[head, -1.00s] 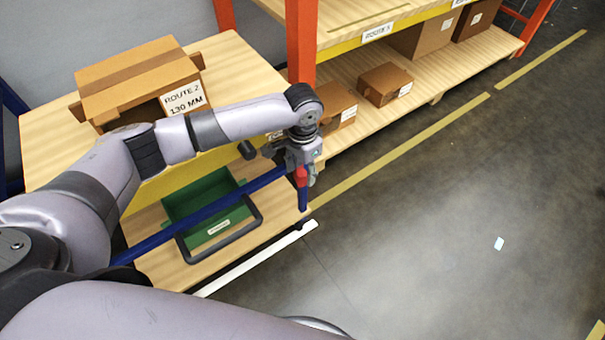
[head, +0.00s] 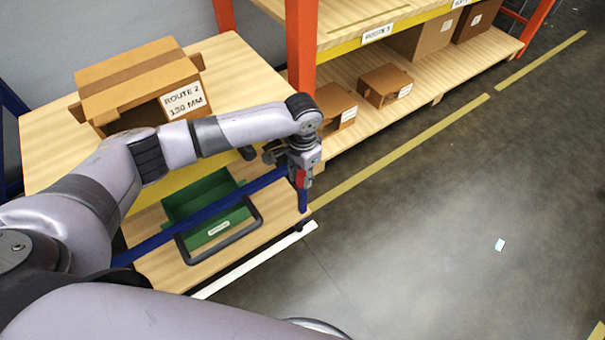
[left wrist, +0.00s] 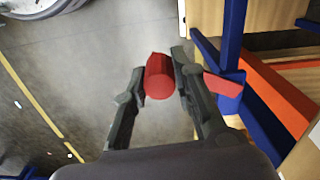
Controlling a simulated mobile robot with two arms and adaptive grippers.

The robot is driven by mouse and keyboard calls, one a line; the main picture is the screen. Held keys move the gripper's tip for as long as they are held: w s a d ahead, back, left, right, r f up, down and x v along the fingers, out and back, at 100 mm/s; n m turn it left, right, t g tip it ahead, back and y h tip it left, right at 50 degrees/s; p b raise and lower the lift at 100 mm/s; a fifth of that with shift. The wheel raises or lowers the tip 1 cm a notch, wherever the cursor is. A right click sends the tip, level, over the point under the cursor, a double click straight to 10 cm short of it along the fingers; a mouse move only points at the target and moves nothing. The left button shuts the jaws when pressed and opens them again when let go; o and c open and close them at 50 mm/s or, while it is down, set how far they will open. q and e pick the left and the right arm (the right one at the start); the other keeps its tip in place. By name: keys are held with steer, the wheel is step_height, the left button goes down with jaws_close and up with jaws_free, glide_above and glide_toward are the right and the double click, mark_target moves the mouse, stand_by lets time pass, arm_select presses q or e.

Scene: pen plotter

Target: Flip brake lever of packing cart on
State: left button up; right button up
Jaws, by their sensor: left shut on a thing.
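The packing cart has a blue frame (head: 222,203) and wooden shelves, and stands at the left in the head view. The red brake lever (head: 306,182) is at the cart's front corner post, mostly hidden by my gripper. In the left wrist view the lever's rounded red end (left wrist: 159,78) sits between the two fingers, and another red part (left wrist: 226,85) lies against the blue post. My left gripper (head: 303,174) points down at this corner and is shut on the lever; its fingers flank the red end in the left wrist view (left wrist: 158,70). My right gripper is out of view.
A cardboard box (head: 140,75) marked ROUTE 2 130 MM stands on the cart's top. A shelf rack with an orange post (head: 301,50) adjoins the cart.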

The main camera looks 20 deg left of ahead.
arm_select(q)
jaws_close()
steer(key=shift+r, duration=0.1)
steer(key=shift+w+d+n+p, duration=0.1)
steer(key=shift+d+n+p, duration=0.2)
steer(key=shift+p, duration=0.35)
steer(key=w+d+n+p, duration=0.5)
steer(key=w+n, duration=0.2)
steer(key=n, duration=0.3)
steer(key=shift+w+n, duration=0.15)
steer(key=shift+n, duration=0.15)
stand_by(0.3)
